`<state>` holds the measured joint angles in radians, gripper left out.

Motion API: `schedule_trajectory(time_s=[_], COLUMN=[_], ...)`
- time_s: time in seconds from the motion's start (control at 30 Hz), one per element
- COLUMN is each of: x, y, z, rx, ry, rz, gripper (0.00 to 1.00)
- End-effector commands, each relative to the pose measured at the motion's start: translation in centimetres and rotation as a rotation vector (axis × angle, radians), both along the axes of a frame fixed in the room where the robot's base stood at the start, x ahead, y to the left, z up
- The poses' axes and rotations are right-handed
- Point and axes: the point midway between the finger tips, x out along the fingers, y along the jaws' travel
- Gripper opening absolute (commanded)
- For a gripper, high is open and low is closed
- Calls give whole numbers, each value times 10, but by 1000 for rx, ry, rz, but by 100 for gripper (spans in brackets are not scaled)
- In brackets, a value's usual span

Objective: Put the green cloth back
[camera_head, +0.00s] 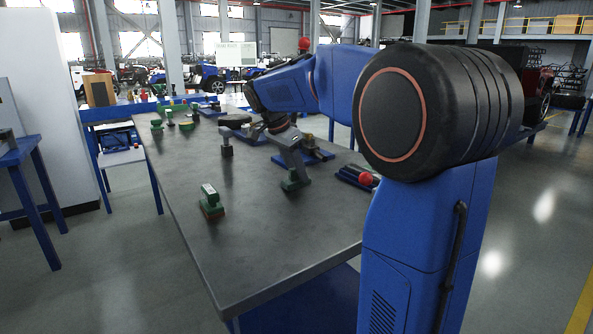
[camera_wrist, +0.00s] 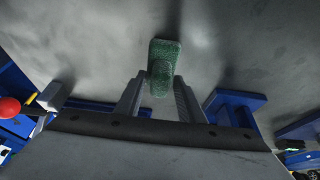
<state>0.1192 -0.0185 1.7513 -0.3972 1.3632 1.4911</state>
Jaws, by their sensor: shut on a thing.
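A green cloth (camera_wrist: 163,58) with a rough, textured surface is between the two fingers of my gripper (camera_wrist: 160,88) in the wrist view. My gripper is shut on it, and part of the cloth sticks out past the fingertips. In the head view my gripper (camera_head: 292,160) points down over the middle of the grey table, with the green cloth (camera_head: 295,181) at its tip. The cloth is at or just above the tabletop; I cannot tell whether it touches.
Blue holders (camera_head: 312,157) and a red ball (camera_head: 366,179) lie right of my gripper. Several small green items (camera_head: 187,124) stand at the far left. The table's front is clear.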

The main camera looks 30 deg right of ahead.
Motion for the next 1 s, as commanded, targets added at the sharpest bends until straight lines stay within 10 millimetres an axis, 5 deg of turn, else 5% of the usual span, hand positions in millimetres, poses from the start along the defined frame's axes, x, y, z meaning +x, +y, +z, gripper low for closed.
schedule_trajectory(time_s=[0.23,0.27,0.33,0.73,1.0], x=[0,0,0,0,1], y=[0,0,0,1,18], z=[-3,-2,-2,3,43], rx=[0,0,0,0,0], ry=[0,0,0,-1,-4], rz=[0,0,0,0,2], gripper=[14,40,54,54,54])
